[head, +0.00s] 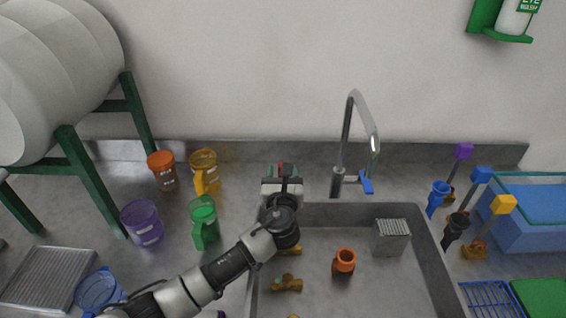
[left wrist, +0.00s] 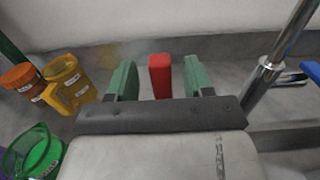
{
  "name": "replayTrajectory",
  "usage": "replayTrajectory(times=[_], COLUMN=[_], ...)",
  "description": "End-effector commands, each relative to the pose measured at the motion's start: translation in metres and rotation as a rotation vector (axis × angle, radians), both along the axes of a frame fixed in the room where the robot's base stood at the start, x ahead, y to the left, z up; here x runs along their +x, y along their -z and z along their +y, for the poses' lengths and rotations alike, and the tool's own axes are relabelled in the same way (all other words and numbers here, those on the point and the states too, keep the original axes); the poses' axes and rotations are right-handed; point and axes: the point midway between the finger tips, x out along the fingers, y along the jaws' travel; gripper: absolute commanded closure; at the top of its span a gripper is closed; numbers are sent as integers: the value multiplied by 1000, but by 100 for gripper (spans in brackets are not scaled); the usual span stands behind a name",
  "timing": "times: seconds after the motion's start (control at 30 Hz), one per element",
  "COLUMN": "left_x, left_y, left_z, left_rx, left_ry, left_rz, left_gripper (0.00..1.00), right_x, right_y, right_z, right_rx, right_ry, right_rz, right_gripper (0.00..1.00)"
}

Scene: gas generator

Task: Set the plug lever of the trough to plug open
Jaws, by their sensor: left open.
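The grey trough (head: 432,262) is sunk into the counter at the centre right of the head view. A red upright lever (left wrist: 160,76) stands behind its back left corner, and a small bit of it shows in the head view (head: 281,167). I take it for the plug lever; its base is hidden behind my gripper. My left gripper (head: 281,173) is open, with a green finger on each side of the red lever in the left wrist view. Gaps show on both sides, so neither finger appears to touch it. My right gripper is not in view.
A tap (head: 345,150) with a blue handle (head: 367,186) stands right of my gripper. Yellow (head: 204,165) and green (head: 203,222) mugs stand to the left. An orange cup (head: 344,262), a grey block (head: 391,237) and brass pieces (head: 287,284) lie in the trough.

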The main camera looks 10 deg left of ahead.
Motion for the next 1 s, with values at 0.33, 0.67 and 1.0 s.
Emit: replayTrajectory(times=[0.33,0.67,1.0], left_x=[39,41,41], left_y=[0,0,0], left_z=[8,8,8], left_rx=[-1,-1,-1], left_ry=[0,0,0], left_rz=[0,1,1], left_gripper=[49,50,100], right_x=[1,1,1], right_y=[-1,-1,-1], right_z=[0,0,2], right_rx=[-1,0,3], right_ry=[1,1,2], right_rz=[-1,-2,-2], right_gripper=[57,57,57])
